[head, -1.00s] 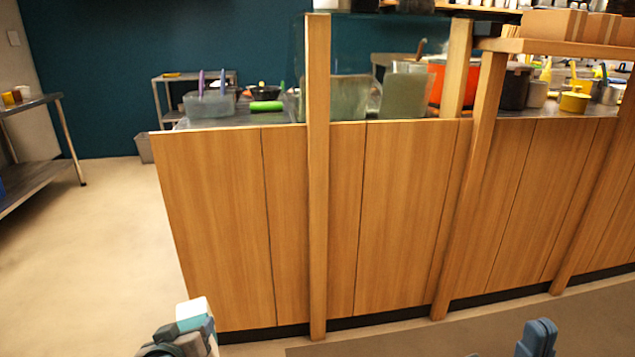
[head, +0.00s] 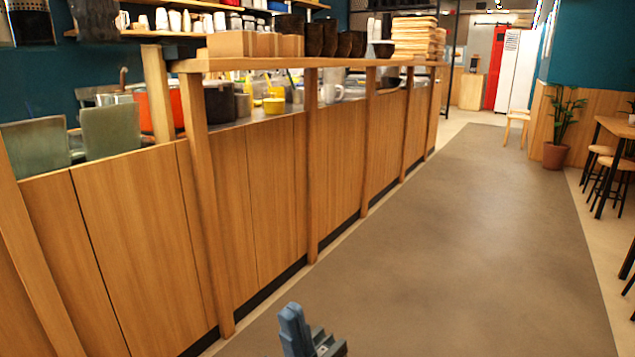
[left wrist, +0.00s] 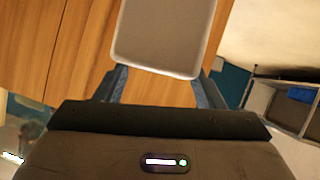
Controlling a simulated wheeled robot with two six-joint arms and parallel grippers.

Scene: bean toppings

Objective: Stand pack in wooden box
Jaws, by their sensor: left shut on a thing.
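In the left wrist view, my left gripper (left wrist: 163,78) is shut on a pale grey-white pack (left wrist: 165,35) with rounded corners. One blue finger shows at each side of the pack, and its far end is cut off by the picture's top edge. My left gripper and the pack are out of the head view. My right gripper (head: 293,320) shows at the bottom of the head view, over the floor, with nothing visible in it. Its finger gap is not clear. Box-like light-brown containers (head: 255,45) stand on the counter's upper shelf; I cannot tell whether one is the wooden box.
A long wood-panelled counter (head: 130,250) runs along the left into the distance. Stacked wooden trays (head: 418,38) sit farther along the shelf. The grey aisle (head: 450,230) is open; stools (head: 597,165) and a plant (head: 562,115) stand right.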

